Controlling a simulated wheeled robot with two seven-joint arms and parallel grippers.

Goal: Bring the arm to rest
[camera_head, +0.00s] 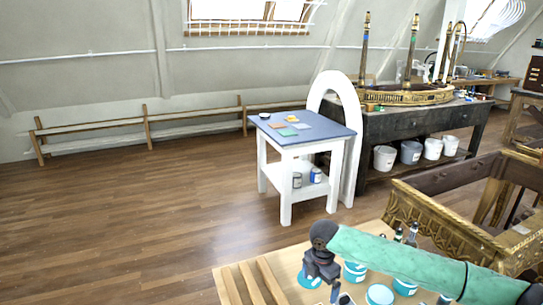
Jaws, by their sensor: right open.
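My right arm comes in from the lower right, in a green sleeve, and reaches left across the near wooden table (232,268). My right gripper (321,284) is dark, points down and is open over this table. I see nothing between its fingers. It is close to teal pots (380,294) on the table; I cannot tell whether it touches any. The arm hides part of the tabletop and some pots. My left gripper is not in view.
A carved gilt console frame (440,222) stands right behind my arm. A white side table with a blue top (318,127) stands further back, before a dark workbench (400,124) with buckets below. Wooden floor (150,220) is clear at left.

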